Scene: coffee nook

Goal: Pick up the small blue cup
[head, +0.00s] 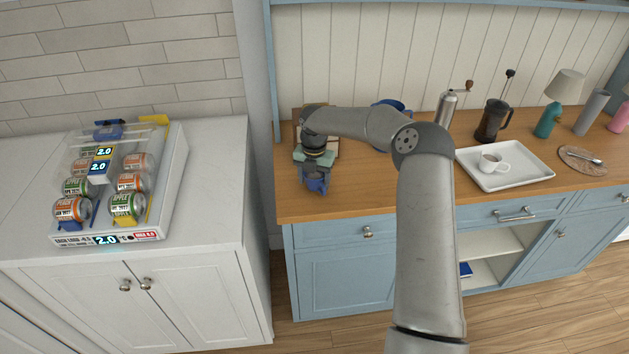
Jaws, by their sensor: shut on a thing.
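My gripper (314,173) points down over the left end of the wooden counter. It is shut on the small blue cup (317,185), which shows just below the fingers near the counter's front edge. The fingers hide much of the cup. I cannot tell whether it touches the counter or hangs a little above it. Another blue vessel (390,103) stands farther back, partly hidden behind my arm.
A white tray (535,173) with a white cup (492,163) lies to the right. Behind it are a dark press pot (492,121), a metal grinder (447,108) and a lamp (560,95). A can rack (166,185) stands left. A framed board is behind my gripper.

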